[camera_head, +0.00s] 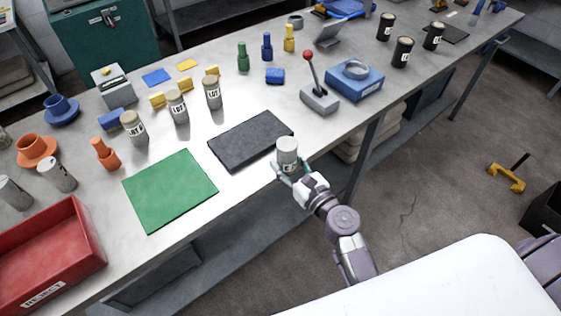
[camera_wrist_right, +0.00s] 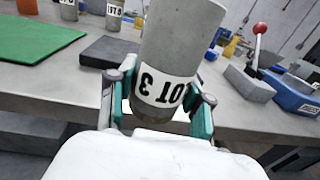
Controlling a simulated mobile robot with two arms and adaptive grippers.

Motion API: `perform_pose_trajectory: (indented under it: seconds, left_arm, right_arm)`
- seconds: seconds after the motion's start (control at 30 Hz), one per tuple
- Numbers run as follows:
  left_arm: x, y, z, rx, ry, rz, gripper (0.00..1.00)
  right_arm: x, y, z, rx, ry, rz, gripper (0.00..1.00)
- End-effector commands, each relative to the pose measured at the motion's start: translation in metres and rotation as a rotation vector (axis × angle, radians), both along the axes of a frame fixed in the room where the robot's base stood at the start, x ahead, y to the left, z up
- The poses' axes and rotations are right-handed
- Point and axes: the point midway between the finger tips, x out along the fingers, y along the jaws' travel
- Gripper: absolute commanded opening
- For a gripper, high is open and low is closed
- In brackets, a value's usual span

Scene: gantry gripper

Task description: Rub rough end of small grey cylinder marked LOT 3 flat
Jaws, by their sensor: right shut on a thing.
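My right gripper (camera_head: 287,172) is shut on a small grey cylinder (camera_head: 287,150) at the front edge of the bench. In the right wrist view the cylinder (camera_wrist_right: 172,55) stands between the two teal fingers (camera_wrist_right: 158,112), and its label reads LOT 3 upside down. The cylinder is near upright, slightly tilted in that view. Its top end is cut off in the wrist view. A dark flat block (camera_head: 250,139), possibly an abrasive slab, lies on the bench just left of the cylinder. It also shows in the wrist view (camera_wrist_right: 108,50). My left gripper is not in view.
A green mat (camera_head: 170,190) lies left of the dark block. Other grey LOT cylinders (camera_head: 177,107) stand behind it. A red REJECT tray (camera_head: 50,255) is at the left. A red-knobbed lever (camera_head: 318,98) and blue fixture (camera_head: 355,82) stand to the right.

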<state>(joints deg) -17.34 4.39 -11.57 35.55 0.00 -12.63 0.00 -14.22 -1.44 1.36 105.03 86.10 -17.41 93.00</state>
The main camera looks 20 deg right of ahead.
Motion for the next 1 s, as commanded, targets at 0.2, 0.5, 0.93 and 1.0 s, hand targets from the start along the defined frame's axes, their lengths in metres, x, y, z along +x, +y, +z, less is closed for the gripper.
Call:
perform_pose_trajectory:
  seconds: [0.2,0.5,0.93,1.0]
  left_arm:
    - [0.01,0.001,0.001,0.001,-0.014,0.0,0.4]
    - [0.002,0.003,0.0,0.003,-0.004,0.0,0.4]
    - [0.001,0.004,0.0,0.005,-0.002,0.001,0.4]
    - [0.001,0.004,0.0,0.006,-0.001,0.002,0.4]
  right_arm:
    - [-0.001,-0.026,-0.003,-0.004,-0.002,0.028,0.0]
    - [-0.001,-0.081,-0.004,-0.007,-0.001,0.089,0.0]
    - [0.003,-0.141,0.012,-0.003,-0.003,0.161,0.0]
    - [-0.001,-0.134,0.013,0.001,-0.003,0.165,0.0]
